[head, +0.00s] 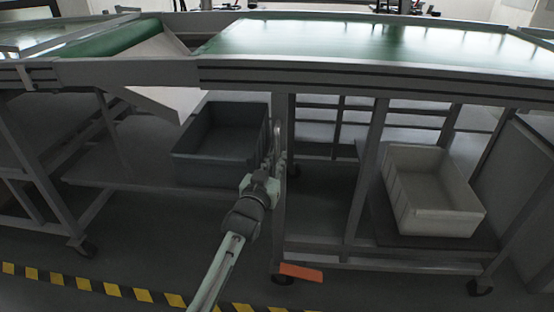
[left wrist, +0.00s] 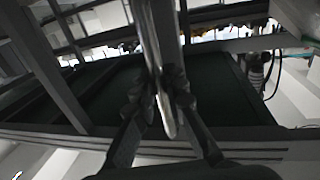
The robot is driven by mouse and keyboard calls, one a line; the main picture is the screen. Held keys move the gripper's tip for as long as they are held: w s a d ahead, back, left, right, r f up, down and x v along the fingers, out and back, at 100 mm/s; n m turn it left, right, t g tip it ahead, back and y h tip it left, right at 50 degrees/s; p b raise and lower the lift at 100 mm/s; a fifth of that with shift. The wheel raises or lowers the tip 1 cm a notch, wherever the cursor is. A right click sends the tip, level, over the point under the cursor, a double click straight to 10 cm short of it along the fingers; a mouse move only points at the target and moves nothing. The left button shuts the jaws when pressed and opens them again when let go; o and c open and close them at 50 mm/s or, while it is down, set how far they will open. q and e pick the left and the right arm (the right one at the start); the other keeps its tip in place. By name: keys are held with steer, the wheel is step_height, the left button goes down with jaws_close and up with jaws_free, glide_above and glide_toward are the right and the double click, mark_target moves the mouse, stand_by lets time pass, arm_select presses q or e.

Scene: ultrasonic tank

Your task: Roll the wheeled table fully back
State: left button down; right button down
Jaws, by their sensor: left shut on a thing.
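The wheeled table (head: 330,72) on the right has a grey frame, a green top and dark castors. My left gripper (head: 278,158) is at its near left leg (head: 279,220) in the head view. The gripper is shut on a slim upright handle (head: 277,132) beside that leg. In the left wrist view the fingers (left wrist: 163,105) close around the pale handle bar (left wrist: 162,50). My right gripper is in neither view.
A dark grey bin (head: 222,162) stands on a low shelf left of the gripper. A light bin (head: 432,195) stands on the right lower shelf. An orange plate (head: 301,272) is near the castor. Yellow-black tape (head: 82,284) crosses the floor in front.

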arm_select(q)
steer(key=c, duration=1.6)
jaws_free()
steer(key=shift+o, duration=0.2)
steer(key=v, duration=1.2)
steer(key=s+a+f+g+y, duration=0.1)
steer(key=s+a+f+g, duration=0.25)
steer(key=f, duration=0.25)
steer(key=s+a+f+n+g+y, duration=0.1)
steer(key=s+a+f+g+y, duration=0.1)
steer(key=s+a+f, duration=0.35)
steer(key=s+a+f+g+y, duration=0.1)
steer(key=s+a+f+g, duration=0.15)
steer(key=f, duration=0.55)
steer(key=s+a+f+g, duration=0.3)
steer(key=s+a+f, duration=0.1)
steer(key=s, duration=0.4)
steer(key=s+a+f+g+y, duration=0.1)
steer(key=s+a+f+g, duration=0.2)
steer(key=s, duration=0.6)
steer(key=shift+a+f+g, duration=0.3)
steer(key=shift+a+f, duration=0.1)
steer(key=shift+f, duration=0.15)
